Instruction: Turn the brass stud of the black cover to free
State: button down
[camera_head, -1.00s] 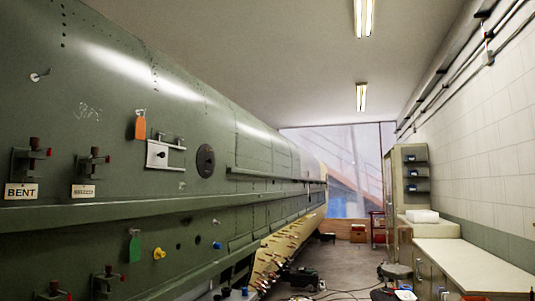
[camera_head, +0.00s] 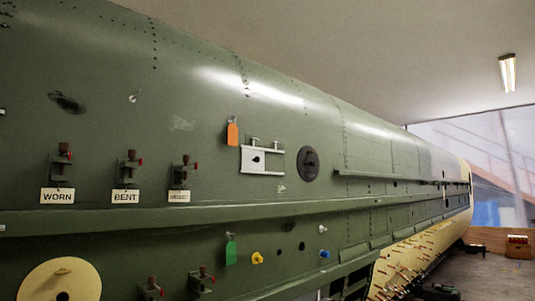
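A round black cover (camera_head: 308,163) sits on the green fuselage skin (camera_head: 210,95), right of the picture's middle. Small marks show on its face, but its brass stud is too small to make out, so I cannot tell which way it is turned. My gripper is not in view.
A white bracket plate (camera_head: 262,171) and an orange tag (camera_head: 232,133) are left of the cover. Labelled clamps (camera_head: 125,180) stand out further left. A long ledge (camera_head: 200,217) runs below. A cream disc (camera_head: 40,284) is at lower left. Many pins (camera_head: 405,262) stick out at lower right.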

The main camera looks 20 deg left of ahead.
aim_at(307, 163)
jog(key=u, duration=0.55)
jog(key=i, duration=0.8)
jog(key=z, duration=0.35)
jog(key=i, duration=1.75)
jog(key=z, duration=0.4)
